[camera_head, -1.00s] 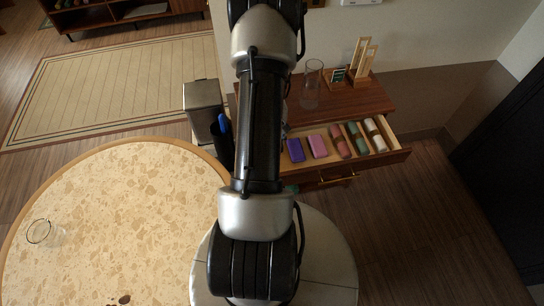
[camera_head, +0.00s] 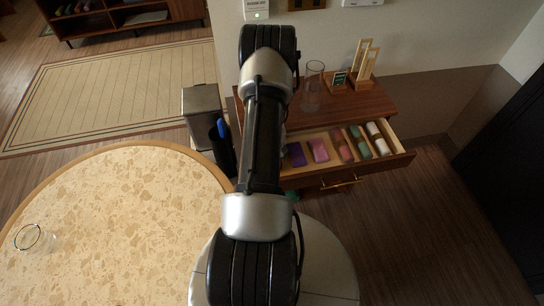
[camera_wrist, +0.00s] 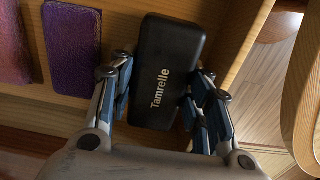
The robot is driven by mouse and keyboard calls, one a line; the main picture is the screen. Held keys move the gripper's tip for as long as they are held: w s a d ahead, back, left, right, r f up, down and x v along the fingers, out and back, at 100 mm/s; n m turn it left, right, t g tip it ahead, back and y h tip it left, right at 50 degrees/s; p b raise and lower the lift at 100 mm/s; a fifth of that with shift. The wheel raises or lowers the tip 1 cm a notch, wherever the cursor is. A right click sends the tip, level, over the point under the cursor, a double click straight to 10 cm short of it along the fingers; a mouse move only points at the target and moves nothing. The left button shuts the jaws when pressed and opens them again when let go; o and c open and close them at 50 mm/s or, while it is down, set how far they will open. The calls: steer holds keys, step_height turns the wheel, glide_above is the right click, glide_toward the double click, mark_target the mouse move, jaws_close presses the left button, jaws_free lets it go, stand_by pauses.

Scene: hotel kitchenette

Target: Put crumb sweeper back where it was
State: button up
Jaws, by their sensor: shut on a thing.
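A black block lettered "Tamrelle" (camera_wrist: 166,75), which I take for the crumb sweeper, is between the fingers of my gripper (camera_wrist: 162,84) in the wrist view. My gripper is shut on its sides.
In the drawer, a purple item (camera_wrist: 73,48) lies left of the sweeper, with a pink one (camera_head: 318,149) and several rolled cloths beyond. A glass vase (camera_head: 313,88) stands on the cabinet top. A round table (camera_head: 120,220) is at the left.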

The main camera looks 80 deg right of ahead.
steer(key=shift+w+d+f, duration=0.1)
steer(key=shift+d+f, duration=0.2)
steer(key=shift+f, duration=0.3)
steer(key=shift+f+b, duration=0.15)
steer(key=shift+b, duration=0.25)
steer(key=o, duration=0.8)
step_height(320, 180, up, 12)
steer(key=p, duration=0.3)
